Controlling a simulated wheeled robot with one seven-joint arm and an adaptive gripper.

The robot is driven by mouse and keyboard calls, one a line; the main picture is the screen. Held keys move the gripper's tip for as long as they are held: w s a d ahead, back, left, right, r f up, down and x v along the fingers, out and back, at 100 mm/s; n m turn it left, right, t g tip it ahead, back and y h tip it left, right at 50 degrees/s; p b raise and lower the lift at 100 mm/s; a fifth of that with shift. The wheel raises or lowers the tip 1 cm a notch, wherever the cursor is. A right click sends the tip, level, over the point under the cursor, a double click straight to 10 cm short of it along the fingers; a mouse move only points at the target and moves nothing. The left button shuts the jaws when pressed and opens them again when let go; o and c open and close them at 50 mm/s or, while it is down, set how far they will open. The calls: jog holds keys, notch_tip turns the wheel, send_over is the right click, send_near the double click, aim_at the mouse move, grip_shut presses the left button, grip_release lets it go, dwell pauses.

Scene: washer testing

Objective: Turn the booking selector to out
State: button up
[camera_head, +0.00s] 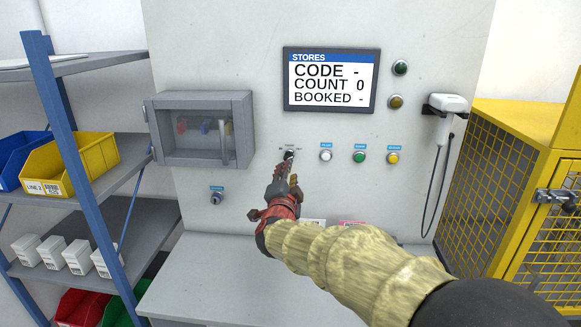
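The booking selector (289,154) is a small dark knob on the grey wall panel, below the left part of the display, with a small blue label above it. My gripper (288,172) is right in front of the selector's lower part, its fingertips pointing up at the knob. I cannot tell whether the fingers touch it or how far apart they are. The knob's exact pointing direction is too small to read. The stores display (331,80) reads "CODE -", "COUNT 0" and "BOOKED -".
White (326,155), green (359,157) and yellow (393,158) buttons sit right of the selector. A key switch (216,198) is lower left. A clear-fronted cabinet (201,129) protrudes at left. A scanner (447,104) hangs at right near a yellow cage (500,190). Blue-framed shelves (68,130) stand left.

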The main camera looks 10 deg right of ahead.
jog(key=shift+v, duration=1.1)
